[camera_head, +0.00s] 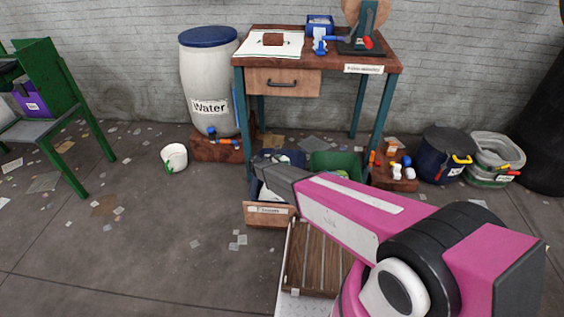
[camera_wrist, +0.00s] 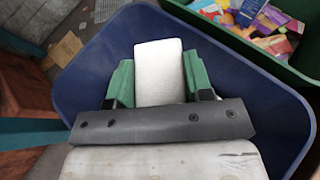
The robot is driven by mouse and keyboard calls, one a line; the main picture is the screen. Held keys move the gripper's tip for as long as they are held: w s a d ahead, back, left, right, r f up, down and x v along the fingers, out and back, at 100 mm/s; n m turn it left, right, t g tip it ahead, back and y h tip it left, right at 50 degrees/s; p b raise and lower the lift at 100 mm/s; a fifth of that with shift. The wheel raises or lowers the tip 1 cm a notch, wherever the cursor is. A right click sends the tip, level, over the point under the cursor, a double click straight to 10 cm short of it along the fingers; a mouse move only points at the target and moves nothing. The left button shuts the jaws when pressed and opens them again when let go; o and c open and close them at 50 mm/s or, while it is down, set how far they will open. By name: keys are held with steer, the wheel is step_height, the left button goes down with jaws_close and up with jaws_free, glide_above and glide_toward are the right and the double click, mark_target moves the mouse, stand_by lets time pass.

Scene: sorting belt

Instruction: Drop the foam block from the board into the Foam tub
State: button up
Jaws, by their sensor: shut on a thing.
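In the wrist view my gripper (camera_wrist: 158,85) has its green fingers shut on a pale grey-white foam block (camera_wrist: 159,62), which sticks out past the fingertips. The block is over the open blue tub (camera_wrist: 95,62), whose inside shows around it. Whether the block touches the tub floor I cannot tell. In the head view the blue tub (camera_head: 292,157) is partly hidden behind my arm below the workbench, and the gripper's fingers are not clear there. I cannot read a Foam label on the tub.
A green tub (camera_head: 338,160) stands beside the blue one and holds several colourful packets in the wrist view (camera_wrist: 262,20). A brown box (camera_head: 268,213) with a label is in front. A workbench (camera_head: 285,62) rises behind. A slatted wooden board (camera_head: 316,258) lies nearer to me.

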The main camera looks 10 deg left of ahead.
steer(key=shift+f, duration=2.85)
steer(key=o, duration=0.9)
steer(key=shift+o, duration=0.2)
steer(key=v, duration=1)
steer(key=shift+s+a+r, duration=0.25)
steer(key=shift+r, duration=0.05)
steer(key=shift+d, duration=0.1)
